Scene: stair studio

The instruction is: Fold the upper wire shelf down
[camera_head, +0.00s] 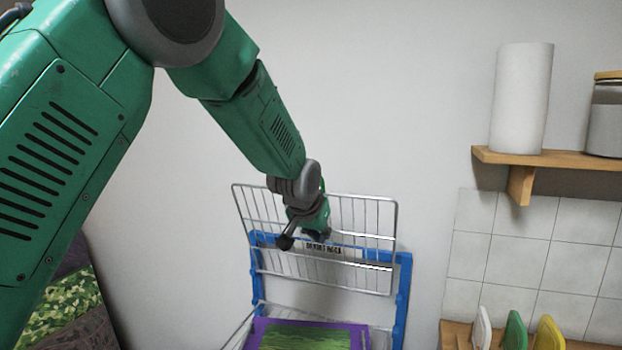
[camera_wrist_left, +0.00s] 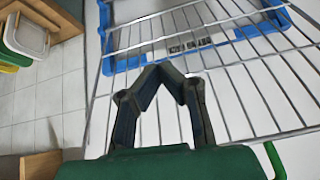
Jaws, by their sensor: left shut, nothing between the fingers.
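The upper wire shelf (camera_head: 350,222) is tilted up against the wall, above a blue frame (camera_head: 403,300). It also shows in the left wrist view (camera_wrist_left: 215,42), where its wires fill the upper middle and right. My left gripper (camera_head: 316,236) is at the middle of the shelf and hides part of its wires. In the left wrist view its fingers (camera_wrist_left: 168,70) meet at the tips, shut and empty, close to the wires. I cannot tell whether they touch the shelf. My right gripper is not in view.
Below the upper shelf a purple and green item (camera_head: 310,335) lies in the lower part of the rack. A wooden wall shelf (camera_head: 515,160) holds a paper roll (camera_head: 521,98) and a jar (camera_head: 606,118) at right. Several coloured boards (camera_head: 515,330) stand below it. Bare wall surrounds the rack.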

